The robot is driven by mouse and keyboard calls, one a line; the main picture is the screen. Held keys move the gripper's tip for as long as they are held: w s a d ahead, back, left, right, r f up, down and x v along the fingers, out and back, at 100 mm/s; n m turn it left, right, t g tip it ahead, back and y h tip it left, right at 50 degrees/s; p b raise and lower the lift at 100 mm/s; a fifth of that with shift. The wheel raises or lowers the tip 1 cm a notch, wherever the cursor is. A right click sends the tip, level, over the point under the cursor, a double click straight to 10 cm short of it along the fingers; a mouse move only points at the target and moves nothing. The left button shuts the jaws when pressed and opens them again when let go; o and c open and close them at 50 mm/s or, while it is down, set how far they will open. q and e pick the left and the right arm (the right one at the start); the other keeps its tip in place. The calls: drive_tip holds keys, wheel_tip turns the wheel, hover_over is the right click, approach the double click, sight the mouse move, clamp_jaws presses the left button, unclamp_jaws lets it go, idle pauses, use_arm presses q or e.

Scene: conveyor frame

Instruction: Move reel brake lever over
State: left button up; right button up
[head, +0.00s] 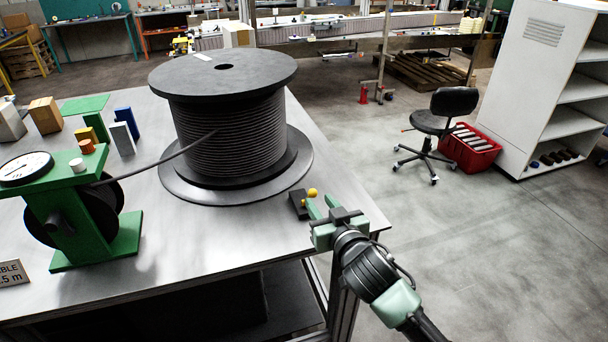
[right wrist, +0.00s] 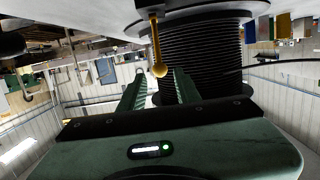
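The reel brake lever (head: 312,193) has a yellow ball knob and sits on a small dark block (head: 298,204) at the table's right edge, beside the big black cable reel (head: 224,130). In the right wrist view its brass-coloured rod and ball (right wrist: 160,70) show between the fingertip ends. My right gripper (head: 322,204) is open, its two green fingers pointing at the knob from the near right. The fingers (right wrist: 158,80) look apart from the ball, with a gap on each side; I cannot tell how deep it sits between them. My left gripper is not in view.
A green cable counter (head: 85,215) with a dial stands on the table's left, with the cable running from it to the reel. Several small blocks and boxes stand behind it. The floor right of the table is open up to a chair (head: 440,120) and a red crate (head: 470,150).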

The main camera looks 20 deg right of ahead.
sight(313, 190)
drive_tip(key=w+b, duration=0.1)
drive_tip(key=w, duration=0.1)
drive_tip(key=w+f+b, duration=0.1)
drive_tip(key=w, duration=0.1)
drive_tip(key=shift+w+f, duration=0.1)
drive_tip(key=c, duration=0.4)
clamp_jaws()
drive_tip(key=shift+w+r+p, duration=0.15)
drive_tip(key=shift+r+p, duration=0.3)
drive_tip(key=shift+p, duration=0.05)
drive_tip(key=shift+w+a+r+p, duration=0.1)
drive_tip(key=shift+w+r+p, duration=0.2)
drive_tip(key=shift+w+r, duration=0.3)
drive_tip(key=shift+w, duration=0.7)
